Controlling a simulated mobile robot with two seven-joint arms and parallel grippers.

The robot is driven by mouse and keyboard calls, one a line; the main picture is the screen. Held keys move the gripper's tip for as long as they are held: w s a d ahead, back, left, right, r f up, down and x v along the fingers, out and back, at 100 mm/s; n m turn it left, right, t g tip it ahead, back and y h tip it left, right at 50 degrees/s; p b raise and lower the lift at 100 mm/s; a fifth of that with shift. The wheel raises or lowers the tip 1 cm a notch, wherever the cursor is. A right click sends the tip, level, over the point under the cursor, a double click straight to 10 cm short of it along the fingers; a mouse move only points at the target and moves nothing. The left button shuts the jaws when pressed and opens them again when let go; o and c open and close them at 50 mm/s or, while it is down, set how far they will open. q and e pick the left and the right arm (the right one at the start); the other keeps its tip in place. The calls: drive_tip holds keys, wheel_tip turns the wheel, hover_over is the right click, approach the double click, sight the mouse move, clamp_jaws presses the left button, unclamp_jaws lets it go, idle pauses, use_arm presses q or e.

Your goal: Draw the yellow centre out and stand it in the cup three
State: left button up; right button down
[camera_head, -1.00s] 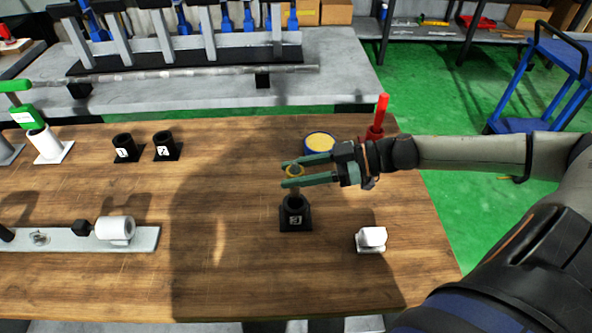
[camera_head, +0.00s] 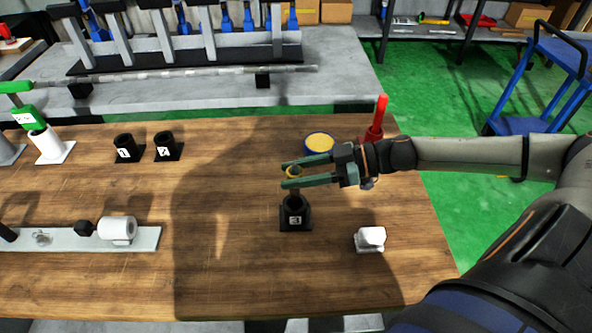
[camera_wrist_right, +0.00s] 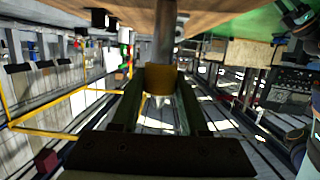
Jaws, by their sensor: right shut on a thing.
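My right gripper (camera_head: 292,176) is shut on the yellow centre (camera_head: 293,171), around its yellow collar. In the right wrist view the yellow collar (camera_wrist_right: 159,79) sits between the fingers, with a metal point on one side and a grey shank on the other. The shank points down to the table. Cup three (camera_head: 295,214), black with a square base and a "3" label, stands upright directly below the gripper. The shank's lower end meets the cup's mouth in the head view; I cannot tell how far inside it is. My left gripper is out of view.
Cup one (camera_head: 126,148) and cup two (camera_head: 166,146) stand at the back left. A blue tin (camera_head: 319,144) and a red post (camera_head: 378,118) are behind the gripper. A white block (camera_head: 370,239) is at the front right. The wooden table (camera_head: 235,270) is clear in front.

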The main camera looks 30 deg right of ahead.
sight(297, 199)
drive_tip(key=shift+f+b, duration=1.9)
drive_tip(key=shift+f, duration=1.4)
drive_tip(key=c, duration=0.5)
unclamp_jaws()
drive_tip(key=shift+o, duration=0.8)
drive_tip(key=shift+f, duration=0.1)
drive_tip(key=shift+s+d, duration=0.1)
drive_tip(key=shift+s+d, duration=0.35)
drive_tip(key=shift+d, duration=0.15)
drive_tip(key=p+v, duration=0.4)
drive_tip(key=v, duration=0.7)
drive_tip(key=shift+r, duration=0.3)
